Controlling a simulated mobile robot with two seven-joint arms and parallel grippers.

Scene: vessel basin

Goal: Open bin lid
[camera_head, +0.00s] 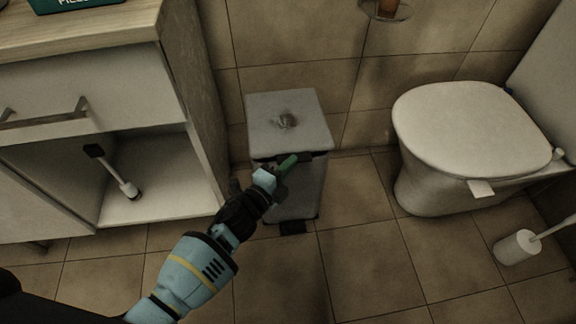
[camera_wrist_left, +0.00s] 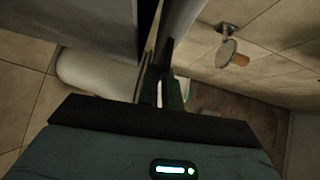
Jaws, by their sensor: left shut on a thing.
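The bin (camera_head: 305,188) is a grey box on the floor between the cabinet and the toilet. Its pale lid (camera_head: 289,112) lies across the top, with a small dark mark near its middle. My left gripper (camera_head: 298,160) is at the front edge of the lid and is shut on it. In the left wrist view my fingers (camera_wrist_left: 160,85) close together at the thin edge of the lid (camera_wrist_left: 186,22). The bin body (camera_wrist_left: 95,22) shows to the left there. My right gripper is out of view.
A cabinet (camera_head: 185,100) with an open lower shelf stands close on the left, a brush (camera_head: 118,175) inside it. The toilet (camera_head: 465,135) is on the right, with a white brush holder (camera_head: 517,247) beside it. The tiled wall is close behind. Floor in front is clear.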

